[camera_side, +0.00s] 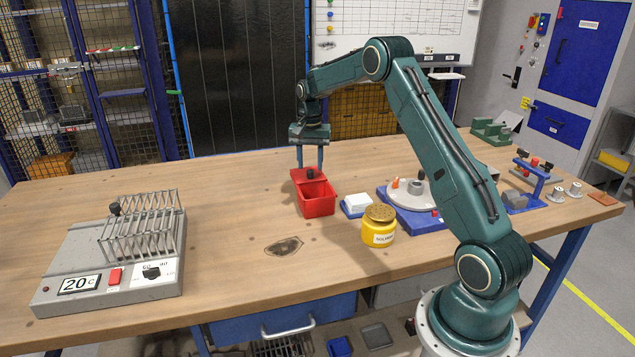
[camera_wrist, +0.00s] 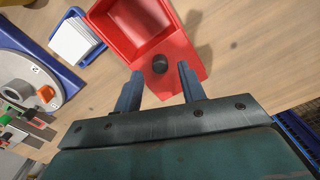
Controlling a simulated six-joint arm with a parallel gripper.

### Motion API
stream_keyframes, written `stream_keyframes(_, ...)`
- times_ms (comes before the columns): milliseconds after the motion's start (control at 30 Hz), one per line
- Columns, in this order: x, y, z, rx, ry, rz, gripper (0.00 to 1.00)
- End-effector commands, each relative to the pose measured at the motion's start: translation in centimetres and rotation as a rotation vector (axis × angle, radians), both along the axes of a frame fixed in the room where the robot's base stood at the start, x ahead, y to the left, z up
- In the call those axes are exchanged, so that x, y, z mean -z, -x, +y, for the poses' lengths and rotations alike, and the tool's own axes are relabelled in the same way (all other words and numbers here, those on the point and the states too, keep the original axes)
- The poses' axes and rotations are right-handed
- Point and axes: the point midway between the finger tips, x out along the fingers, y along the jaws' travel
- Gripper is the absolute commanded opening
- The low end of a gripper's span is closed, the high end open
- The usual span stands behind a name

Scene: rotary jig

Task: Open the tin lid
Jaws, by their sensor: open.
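The red tin (camera_side: 318,204) stands on the wooden table in the middle of the side view. Its open, empty inside shows in the wrist view (camera_wrist: 128,20). The red lid (camera_side: 298,174) lies at the tin's far end, clear of most of the opening; it also shows in the wrist view (camera_wrist: 182,48). A dark round knob (camera_wrist: 160,64) sits on the lid. My gripper (camera_side: 310,163) points down over the lid. Its two fingers are spread, one on each side of the knob, with gaps between them and it.
A blue tray with white pieces (camera_side: 356,205) and a yellow jar (camera_side: 379,228) stand right of the tin. A round jig on a blue base (camera_side: 410,205) is further right. A grey rack unit (camera_side: 110,265) stands at the left.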

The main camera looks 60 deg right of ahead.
Motion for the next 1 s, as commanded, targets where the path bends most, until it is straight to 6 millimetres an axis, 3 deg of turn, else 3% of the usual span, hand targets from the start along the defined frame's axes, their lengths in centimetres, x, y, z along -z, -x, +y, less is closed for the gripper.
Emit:
stream_keyframes(600,-9.9,-0.1,0.0,-0.001,0.003,-0.004,0.40)
stream_keyframes(1000,-11.5,0.0,0.0,-0.001,0.001,-0.002,0.40)
